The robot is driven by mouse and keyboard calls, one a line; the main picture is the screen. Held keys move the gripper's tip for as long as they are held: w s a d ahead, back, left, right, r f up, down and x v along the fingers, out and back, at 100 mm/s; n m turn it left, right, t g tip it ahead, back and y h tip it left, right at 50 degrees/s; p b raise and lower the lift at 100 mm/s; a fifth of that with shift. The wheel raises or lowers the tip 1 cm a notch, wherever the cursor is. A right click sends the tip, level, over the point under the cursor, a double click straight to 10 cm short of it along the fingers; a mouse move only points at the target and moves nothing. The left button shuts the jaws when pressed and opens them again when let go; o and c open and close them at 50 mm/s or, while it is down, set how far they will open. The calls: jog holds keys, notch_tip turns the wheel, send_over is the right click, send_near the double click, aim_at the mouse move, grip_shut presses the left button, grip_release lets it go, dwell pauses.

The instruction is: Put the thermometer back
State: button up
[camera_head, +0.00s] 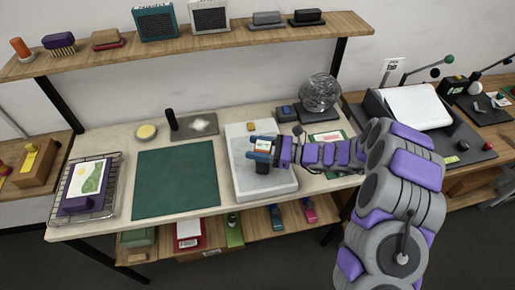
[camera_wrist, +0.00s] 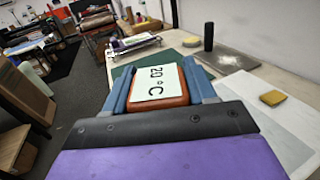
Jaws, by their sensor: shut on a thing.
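The thermometer (camera_wrist: 158,85) is a small orange-brown block with a pale face reading 20 °C. My gripper (camera_wrist: 158,88) is shut on it, with a blue finger on either side. In the head view my gripper (camera_head: 263,147) holds the thermometer (camera_head: 262,146) over the pale grey tray (camera_head: 265,186) on the workbench. I cannot tell how high above the tray it is.
A green mat (camera_head: 176,183) lies left of the tray. A yellow sponge-like block (camera_head: 250,126) sits at the tray's back. A wire rack (camera_head: 108,200) stands far left. A glassy sphere (camera_head: 319,92) stands at the back right. A wooden shelf (camera_head: 195,43) runs above.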

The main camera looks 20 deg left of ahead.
jog(key=o, duration=1.2)
jog(key=d, duration=0.4)
jog(key=w+d+p, duration=0.1)
jog(key=d, duration=0.3)
jog(key=d+p, duration=0.1)
jog(key=d, duration=0.3)
jog(key=shift+w+r, duration=0.1)
jog(key=shift+w, duration=0.3)
